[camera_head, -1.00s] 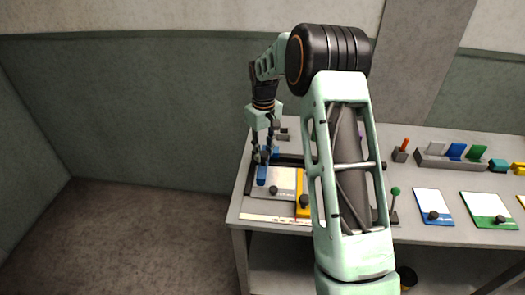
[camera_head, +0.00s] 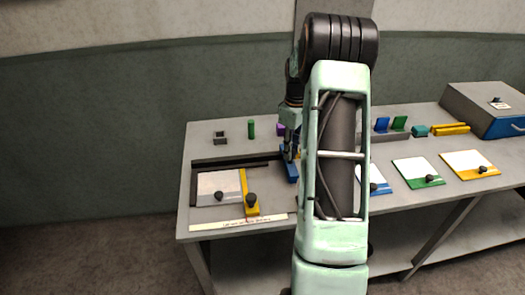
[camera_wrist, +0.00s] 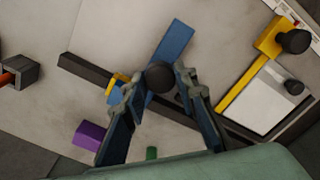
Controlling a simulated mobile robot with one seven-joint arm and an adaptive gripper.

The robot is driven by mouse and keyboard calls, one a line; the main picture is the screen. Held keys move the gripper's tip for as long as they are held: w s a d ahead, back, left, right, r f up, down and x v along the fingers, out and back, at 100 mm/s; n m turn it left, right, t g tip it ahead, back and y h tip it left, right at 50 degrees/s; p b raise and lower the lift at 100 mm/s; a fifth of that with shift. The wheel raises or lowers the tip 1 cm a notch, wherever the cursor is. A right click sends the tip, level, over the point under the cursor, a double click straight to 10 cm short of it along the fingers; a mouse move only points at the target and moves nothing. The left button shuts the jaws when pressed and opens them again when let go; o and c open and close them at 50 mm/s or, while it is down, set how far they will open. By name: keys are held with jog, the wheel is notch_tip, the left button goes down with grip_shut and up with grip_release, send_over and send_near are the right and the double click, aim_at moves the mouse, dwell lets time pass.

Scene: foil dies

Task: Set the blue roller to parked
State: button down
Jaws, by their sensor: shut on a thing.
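The blue roller (camera_head: 290,168) is a blue bar across the dark rail, to the right of the white plate and yellow bar. It also shows in the wrist view (camera_wrist: 174,45), with a black knob (camera_wrist: 160,77) on it. My gripper (camera_wrist: 168,75) has its fingers on either side of this knob and is shut on it. In the head view my gripper (camera_head: 289,152) is over the blue bar's far part, and my forearm hides the bench just to its right.
The yellow bar (camera_head: 248,190) with a black knob stands at the right edge of the white plate (camera_head: 212,184). A purple block (camera_wrist: 90,137) and green cylinder (camera_head: 251,129) stand behind the rail. Coloured cards lie farther right.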

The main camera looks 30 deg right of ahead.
jog(key=s+d, duration=0.2)
jog(key=d, duration=0.5)
jog(key=shift+s+d, duration=0.25)
jog(key=shift+d, duration=0.05)
jog(key=shift+r, duration=0.1)
jog(key=c, duration=1.5)
grip_release()
jog(key=shift+d, duration=0.15)
jog(key=shift+c, duration=0.2)
notch_tip(320, 180, up, 12)
